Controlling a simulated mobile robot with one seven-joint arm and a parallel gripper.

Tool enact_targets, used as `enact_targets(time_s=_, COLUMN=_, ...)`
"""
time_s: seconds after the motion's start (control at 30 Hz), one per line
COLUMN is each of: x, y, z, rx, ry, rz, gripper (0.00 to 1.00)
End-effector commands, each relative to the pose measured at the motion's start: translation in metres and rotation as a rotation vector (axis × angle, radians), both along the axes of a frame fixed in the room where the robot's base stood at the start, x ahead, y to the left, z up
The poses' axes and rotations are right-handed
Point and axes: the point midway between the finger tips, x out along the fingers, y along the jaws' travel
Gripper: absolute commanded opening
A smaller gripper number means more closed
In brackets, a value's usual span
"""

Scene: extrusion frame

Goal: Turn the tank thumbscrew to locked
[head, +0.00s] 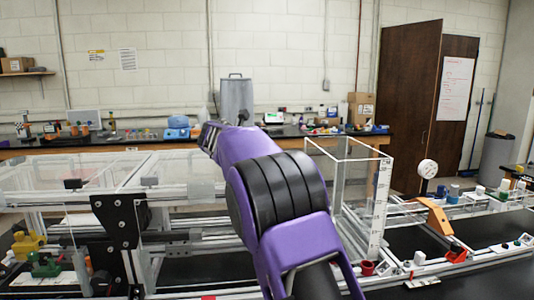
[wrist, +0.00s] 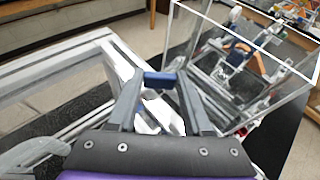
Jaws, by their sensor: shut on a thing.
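In the wrist view, my gripper (wrist: 160,80) is shut with a small blue piece (wrist: 160,77) between its fingertips. The piece appears to be the tank thumbscrew; its locked or unlocked marking cannot be read. A white bracket (wrist: 165,114) shows behind and between the fingers. The clear tank (wrist: 245,65) with white edges stands just right of the fingers. In the head view, the tank (head: 377,195), with a scale on its corner, stands right of my purple arm. My arm hides the gripper and thumbscrew there.
Aluminium frame rails (wrist: 60,72) run along the left of the wrist view. In the head view, clear panels (head: 60,172) and a black plate (head: 122,222) stand left of my arm. An orange bracket (head: 434,218) and a red part (head: 456,254) sit on the rails at right.

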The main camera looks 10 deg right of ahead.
Motion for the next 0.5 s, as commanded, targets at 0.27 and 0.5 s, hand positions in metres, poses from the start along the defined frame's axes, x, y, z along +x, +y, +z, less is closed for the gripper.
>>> enact_targets(time_s=0.27, x=0.0025, y=0.0015, z=0.0011, rx=-0.002, ry=-0.004, rz=-0.129, gripper=0.0)
enact_targets(time_s=0.5, x=0.0034, y=0.002, z=0.0009, rx=-0.002, ry=-0.004, rz=-0.206, gripper=0.0)
